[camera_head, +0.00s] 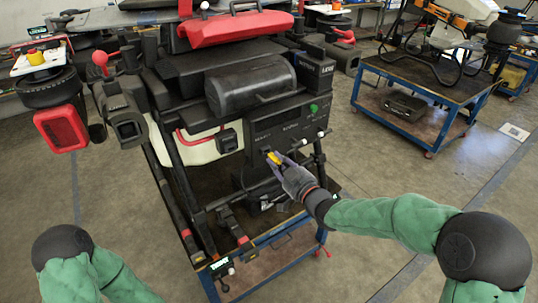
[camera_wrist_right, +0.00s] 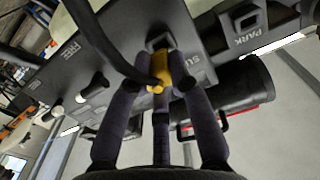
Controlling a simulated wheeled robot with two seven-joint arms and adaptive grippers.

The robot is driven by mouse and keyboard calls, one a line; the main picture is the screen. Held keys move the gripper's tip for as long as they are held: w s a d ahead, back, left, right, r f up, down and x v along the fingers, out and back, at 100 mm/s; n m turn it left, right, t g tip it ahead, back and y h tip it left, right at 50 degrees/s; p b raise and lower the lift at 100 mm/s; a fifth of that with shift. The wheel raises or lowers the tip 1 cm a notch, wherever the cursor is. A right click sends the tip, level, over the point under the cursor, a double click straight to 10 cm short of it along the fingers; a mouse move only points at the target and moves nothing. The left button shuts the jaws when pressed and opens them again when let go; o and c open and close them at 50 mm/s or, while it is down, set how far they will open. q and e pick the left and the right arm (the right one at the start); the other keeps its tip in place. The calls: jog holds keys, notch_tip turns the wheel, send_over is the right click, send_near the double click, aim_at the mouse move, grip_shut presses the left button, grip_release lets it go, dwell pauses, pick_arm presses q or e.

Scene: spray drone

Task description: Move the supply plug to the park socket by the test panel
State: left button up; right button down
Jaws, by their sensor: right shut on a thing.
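The yellow supply plug (camera_head: 273,158) is at the lower front of the dark panel (camera_head: 287,127) on the drone. My right gripper (camera_head: 281,165) is shut on it. In the right wrist view the plug (camera_wrist_right: 160,72) lies between the dark fingers, its front end at a black socket (camera_wrist_right: 160,43) beside lettering starting "SU". How deep it sits I cannot tell. A black cable (camera_wrist_right: 107,45) curves to the plug. The park socket (camera_wrist_right: 247,20), a dark block marked PARK, is to the upper right in the wrist view, apart from the plug. My left gripper is out of view.
Small light-tipped knobs stick out of the panel near a FREE marking (camera_wrist_right: 70,50). A large black cylinder (camera_head: 252,86) sits above the panel. The drone stands on a blue-framed cart (camera_head: 290,259). Another blue cart (camera_head: 408,113) stands right, with open floor between.

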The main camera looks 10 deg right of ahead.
aim_at(278, 162)
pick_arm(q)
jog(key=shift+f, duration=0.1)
pick_arm(e)
jog(key=shift+v, duration=1.65)
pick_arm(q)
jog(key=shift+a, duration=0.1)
pick_arm(e)
jog(key=shift+r, duration=0.1)
